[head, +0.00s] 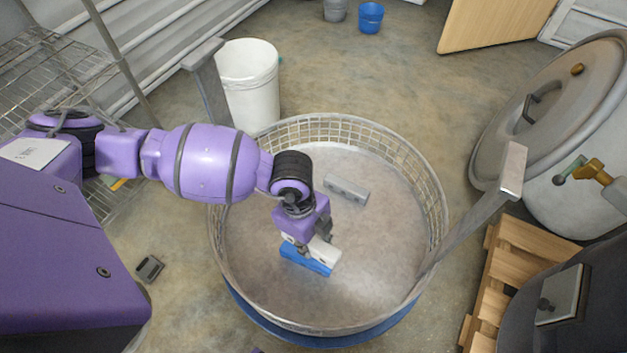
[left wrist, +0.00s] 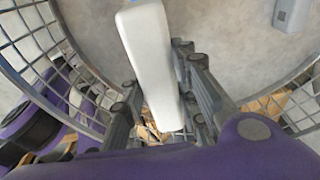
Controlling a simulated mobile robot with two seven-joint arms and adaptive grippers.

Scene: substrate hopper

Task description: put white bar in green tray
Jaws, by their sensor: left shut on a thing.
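The white bar (head: 324,252) is in my left gripper (head: 308,238), inside a round mesh-walled hopper. In the left wrist view the white bar (left wrist: 152,65) lies between the two fingers of the left gripper (left wrist: 165,105), which is shut on it. In the head view the bar appears right above or beside a blue block (head: 304,261); I cannot tell if they touch. I see no green tray in either view. My right gripper is not in view.
The hopper's mesh wall (head: 432,190) rings the arm's end. A grey block (head: 346,190) lies on its floor, also in the left wrist view (left wrist: 291,14). A white bucket (head: 250,88) stands behind left, a wooden pallet (head: 510,262) at right. The hopper floor's right side is clear.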

